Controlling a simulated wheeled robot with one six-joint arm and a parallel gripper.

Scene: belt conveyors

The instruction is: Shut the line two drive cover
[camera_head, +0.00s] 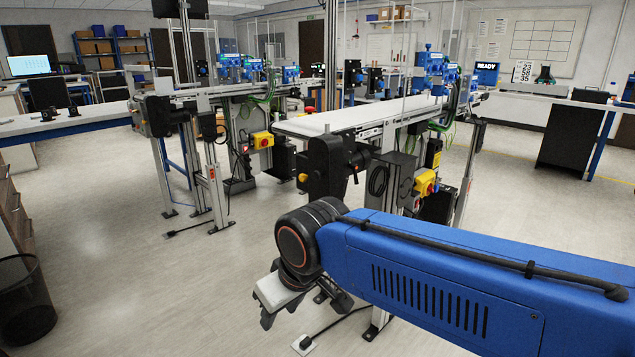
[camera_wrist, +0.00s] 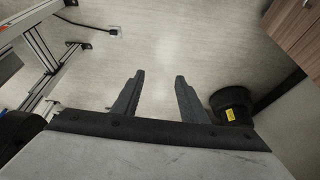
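Two belt conveyors stand ahead in the head view. The nearer one (camera_head: 360,117) has a black drive housing (camera_head: 325,162) at its near end, with a dark box-like panel (camera_head: 391,180) on its right. The farther-left conveyor (camera_head: 225,88) has its own dark end unit (camera_head: 158,115). I cannot tell which line is two, or how far any cover stands open. My gripper (camera_head: 302,300) hangs low over the floor in front of the nearer conveyor, apart from it. In the wrist view my gripper (camera_wrist: 158,76) has its fingers spread, with only floor between them.
A red-and-yellow switch (camera_head: 426,183) sits beside the nearer drive; another (camera_head: 262,140) is on the left line. Conveyor legs and a floor cable with a plug (camera_head: 304,344) are near my gripper. A black bin (camera_head: 25,300) stands at left. Floor at left centre is clear.

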